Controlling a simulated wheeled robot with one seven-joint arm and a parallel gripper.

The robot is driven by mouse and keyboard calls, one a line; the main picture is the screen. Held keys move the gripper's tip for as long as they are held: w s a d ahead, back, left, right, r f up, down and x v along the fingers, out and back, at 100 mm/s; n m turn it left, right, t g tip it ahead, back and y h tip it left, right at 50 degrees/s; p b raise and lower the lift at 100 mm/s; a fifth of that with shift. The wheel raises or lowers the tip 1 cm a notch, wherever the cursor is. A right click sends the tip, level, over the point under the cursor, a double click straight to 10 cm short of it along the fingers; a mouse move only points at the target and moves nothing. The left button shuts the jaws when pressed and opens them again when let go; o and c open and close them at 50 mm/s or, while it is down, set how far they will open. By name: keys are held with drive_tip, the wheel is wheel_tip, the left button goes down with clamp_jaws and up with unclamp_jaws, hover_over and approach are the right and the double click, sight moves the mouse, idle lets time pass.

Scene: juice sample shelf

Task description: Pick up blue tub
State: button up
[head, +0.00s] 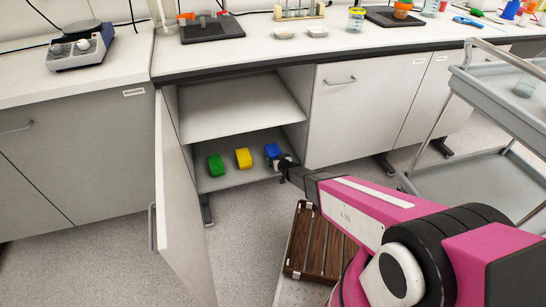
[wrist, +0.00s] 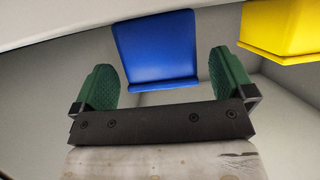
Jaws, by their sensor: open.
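The blue tub (head: 272,151) stands on the lower shelf of the open cabinet, at the right end of a row of tubs. My gripper (head: 283,161) reaches into the cabinet from the right, close to the blue tub. In the wrist view the blue tub (wrist: 155,48) lies ahead of my gripper (wrist: 165,85), roughly between the lines of its two green finger pads. The fingers are apart with nothing between them but a view of the tub's near edge. Whether the pads overlap the tub in depth is hard to tell.
A yellow tub (head: 243,158) and a green tub (head: 215,165) stand left of the blue one. The yellow tub also shows in the wrist view (wrist: 282,28). The cabinet door (head: 178,200) hangs open at left. The upper shelf (head: 240,105) is empty above. A grey cart (head: 470,180) stands right.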

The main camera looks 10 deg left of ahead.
drive_tip(key=x, duration=0.3)
drive_tip(key=shift+w+f, duration=0.1)
drive_tip(key=c, duration=0.8)
drive_tip(key=shift+c, duration=0.2)
